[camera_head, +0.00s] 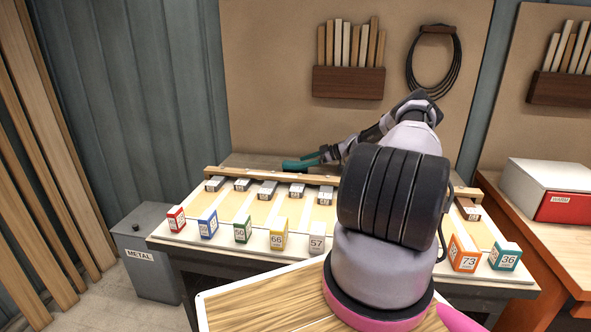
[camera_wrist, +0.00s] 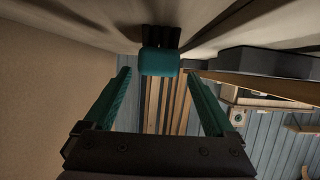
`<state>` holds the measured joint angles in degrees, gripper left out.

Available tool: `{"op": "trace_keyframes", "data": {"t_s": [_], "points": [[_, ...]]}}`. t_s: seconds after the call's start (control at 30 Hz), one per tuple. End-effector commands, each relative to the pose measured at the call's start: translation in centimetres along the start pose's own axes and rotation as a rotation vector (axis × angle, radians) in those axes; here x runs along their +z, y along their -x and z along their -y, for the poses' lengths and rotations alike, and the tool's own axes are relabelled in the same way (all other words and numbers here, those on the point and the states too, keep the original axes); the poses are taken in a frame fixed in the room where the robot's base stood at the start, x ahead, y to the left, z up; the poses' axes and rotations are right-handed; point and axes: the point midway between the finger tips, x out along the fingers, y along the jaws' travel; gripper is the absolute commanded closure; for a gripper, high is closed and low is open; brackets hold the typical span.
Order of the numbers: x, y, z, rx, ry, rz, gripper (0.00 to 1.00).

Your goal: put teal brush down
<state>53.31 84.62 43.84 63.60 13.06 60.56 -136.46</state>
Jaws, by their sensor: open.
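The teal brush (camera_wrist: 159,62) shows in the wrist view as a teal block with dark bristles, against the pale surface at the top of the picture. My gripper (camera_wrist: 158,74) is open, with one teal finger on each side of the picture. The brush shows just beyond the fingertips, in the gap between them, with space visible at both sides. In the head view my gripper (camera_head: 297,164) is low over the back of the workbench, behind the wooden rail. There I cannot tell the brush apart from the teal fingers.
The wooden rail (camera_head: 250,175) runs along the workbench (camera_head: 190,232), with several grey blocks before it. Several coloured numbered blocks, such as a yellow one (camera_head: 278,235), line the front edge. A grey metal bin (camera_head: 150,270) stands left. A red and white box (camera_head: 550,190) is at right.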

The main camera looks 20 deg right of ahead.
Motion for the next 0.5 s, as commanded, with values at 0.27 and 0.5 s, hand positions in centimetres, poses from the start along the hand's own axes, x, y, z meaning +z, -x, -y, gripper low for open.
{"op": "trace_keyframes", "data": {"t_s": [0.27, 0.5], "points": [[-0.4, -4.1, -0.3, -0.001, 0.001, -0.001, 0.10], [-0.4, -4.4, -0.4, 0.000, 0.000, 0.000, 0.10]]}}
